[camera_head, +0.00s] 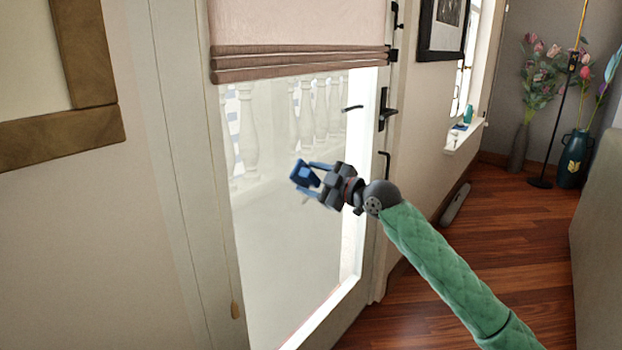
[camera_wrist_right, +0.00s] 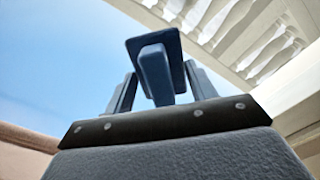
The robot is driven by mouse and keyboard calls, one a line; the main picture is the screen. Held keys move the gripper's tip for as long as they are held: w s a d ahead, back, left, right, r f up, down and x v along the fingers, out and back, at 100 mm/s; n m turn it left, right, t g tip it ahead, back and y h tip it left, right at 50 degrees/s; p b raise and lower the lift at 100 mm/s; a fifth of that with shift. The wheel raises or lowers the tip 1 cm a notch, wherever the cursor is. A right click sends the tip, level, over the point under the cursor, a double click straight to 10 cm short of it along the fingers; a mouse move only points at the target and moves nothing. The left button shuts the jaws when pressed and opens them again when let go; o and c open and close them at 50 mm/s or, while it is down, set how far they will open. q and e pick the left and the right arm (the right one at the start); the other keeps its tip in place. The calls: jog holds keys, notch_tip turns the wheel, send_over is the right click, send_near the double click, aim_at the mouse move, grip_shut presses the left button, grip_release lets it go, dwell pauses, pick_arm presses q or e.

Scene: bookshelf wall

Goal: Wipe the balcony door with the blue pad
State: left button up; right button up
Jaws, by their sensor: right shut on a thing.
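The balcony door (camera_head: 290,230) is a white frame with a large glass pane, a pink folded blind (camera_head: 300,60) over its upper part and a dark handle (camera_head: 384,110) on its right side. My right gripper (camera_head: 309,178) is in front of the glass, around the middle of the pane. It is shut on the blue pad (camera_head: 303,172), gripping it by its handle. In the right wrist view the pad (camera_wrist_right: 152,45) stands between the two fingers, its flat plate facing away from the gripper. I cannot tell whether the pad touches the glass. My left gripper is not in view.
A wooden picture frame (camera_head: 65,140) hangs on the wall at left. Vases with flowers (camera_head: 574,158) and a thin stand (camera_head: 541,182) are at the far right. The wooden floor (camera_head: 430,285) right of the door is mostly clear.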

jog(key=shift+v, duration=2.8)
jog(key=shift+v, duration=1.5)
